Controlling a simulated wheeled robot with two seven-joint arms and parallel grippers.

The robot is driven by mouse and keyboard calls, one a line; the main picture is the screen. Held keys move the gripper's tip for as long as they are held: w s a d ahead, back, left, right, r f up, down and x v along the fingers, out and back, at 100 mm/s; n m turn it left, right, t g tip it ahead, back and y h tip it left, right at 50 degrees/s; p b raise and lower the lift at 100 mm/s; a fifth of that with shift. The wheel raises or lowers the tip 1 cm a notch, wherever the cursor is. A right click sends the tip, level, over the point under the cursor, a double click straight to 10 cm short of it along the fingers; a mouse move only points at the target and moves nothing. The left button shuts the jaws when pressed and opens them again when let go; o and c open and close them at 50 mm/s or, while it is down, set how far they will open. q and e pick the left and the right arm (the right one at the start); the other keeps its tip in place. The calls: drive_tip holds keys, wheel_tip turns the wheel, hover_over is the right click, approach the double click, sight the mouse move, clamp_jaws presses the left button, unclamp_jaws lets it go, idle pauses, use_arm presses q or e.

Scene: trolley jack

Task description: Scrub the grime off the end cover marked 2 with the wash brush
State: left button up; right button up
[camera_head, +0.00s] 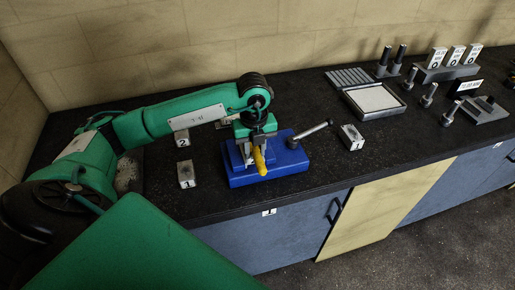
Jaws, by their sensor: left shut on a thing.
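My left gripper (256,147) points down over a blue block-like fixture (288,161) on the black bench. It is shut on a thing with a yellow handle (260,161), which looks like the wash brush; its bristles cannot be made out. A small grey block marked 2 (184,139) stands left of the fixture, just below my left forearm. Whether it is the end cover itself or a label beside it, I cannot tell, and no grime can be made out. My right gripper is not in view.
A block marked 1 (187,175) stands left of the fixture, another marked 1 (352,138) to its right. A lever (311,131) sticks out rightward from the fixture. A shallow tray (373,100), a ribbed plate (349,78) and several upright posts stand farther right.

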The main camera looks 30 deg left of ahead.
use_arm(q)
drive_tip(key=shift+s+a, duration=0.3)
drive_tip(key=shift+s, duration=0.1)
drive_tip(key=shift+w+d, duration=0.35)
drive_tip(key=shift+w, duration=0.2)
drive_tip(key=shift+w+d+b, duration=0.35)
drive_tip(key=shift+b, duration=0.1)
drive_tip(key=shift+s+a+b, duration=0.3)
drive_tip(key=shift+s+a, duration=0.45)
drive_tip(key=shift+s, duration=0.1)
drive_tip(key=shift+w+d+f, duration=0.1)
drive_tip(key=shift+w+d, duration=0.25)
drive_tip(key=shift+w, duration=0.05)
drive_tip(key=shift+w+d, duration=0.45)
drive_tip(key=shift+w, duration=0.05)
drive_tip(key=shift+r, duration=0.2)
drive_tip(key=shift+r+p, duration=1.8)
drive_tip(key=shift+r, duration=1.7)
